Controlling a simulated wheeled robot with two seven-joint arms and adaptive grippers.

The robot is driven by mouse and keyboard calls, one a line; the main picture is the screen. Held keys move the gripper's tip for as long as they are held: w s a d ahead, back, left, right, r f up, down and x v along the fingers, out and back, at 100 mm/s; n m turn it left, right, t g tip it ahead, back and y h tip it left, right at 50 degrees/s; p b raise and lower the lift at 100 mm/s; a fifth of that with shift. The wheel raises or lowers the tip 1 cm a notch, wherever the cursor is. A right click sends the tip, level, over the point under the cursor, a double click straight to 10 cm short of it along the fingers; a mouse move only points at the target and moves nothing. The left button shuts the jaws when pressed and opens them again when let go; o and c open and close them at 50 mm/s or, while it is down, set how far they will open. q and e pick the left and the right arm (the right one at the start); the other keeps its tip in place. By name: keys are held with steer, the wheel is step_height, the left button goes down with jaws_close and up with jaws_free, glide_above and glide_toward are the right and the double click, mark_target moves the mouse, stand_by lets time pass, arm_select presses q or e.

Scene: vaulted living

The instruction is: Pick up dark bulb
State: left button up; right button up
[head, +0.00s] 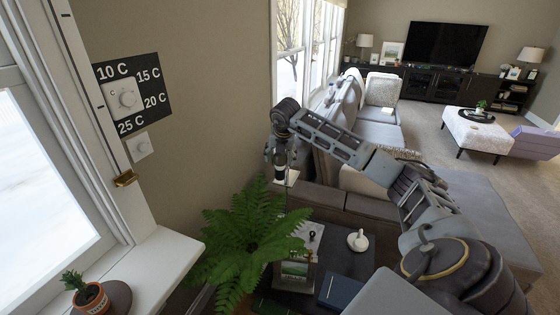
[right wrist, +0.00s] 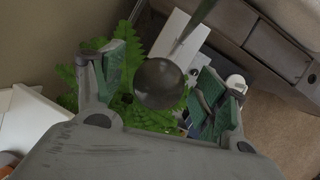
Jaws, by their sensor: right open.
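The dark bulb (right wrist: 158,84) is a glossy dark round shape in the right wrist view. It shows between the two fingers of my right gripper (right wrist: 164,76), with a gap on each side. A thin greenish-grey rod runs from near the bulb to the top edge; I cannot tell whether they join. In the head view my right gripper (head: 281,174) points down above the fern, beside the sofa. It is open, and the bulb cannot be made out clearly there. My left gripper is not in view.
A green fern (head: 245,238) spreads under my right gripper. A dark side table (head: 345,262) holds a white round object (head: 358,240), a blue book (head: 340,291) and a small picture. The grey sofa (head: 350,202) is close behind. A window sill with a potted plant (head: 88,296) is at left.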

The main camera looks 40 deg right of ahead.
steer(key=shift+w+f, duration=0.1)
steer(key=shift+f, duration=0.3)
steer(key=shift+d+f, duration=0.1)
steer(key=shift+f, duration=0.1)
steer(key=shift+w, duration=0.1)
steer(key=shift+c, duration=0.4)
steer(key=c, duration=1)
steer(key=shift+r, duration=0.1)
steer(key=shift+c, duration=0.2)
steer(key=shift+r, duration=0.95)
step_height(320, 180, up, 6)
steer(key=shift+b, duration=0.35)
steer(key=shift+r, duration=0.65)
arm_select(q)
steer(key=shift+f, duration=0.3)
arm_select(e)
steer(key=shift+r, duration=0.35)
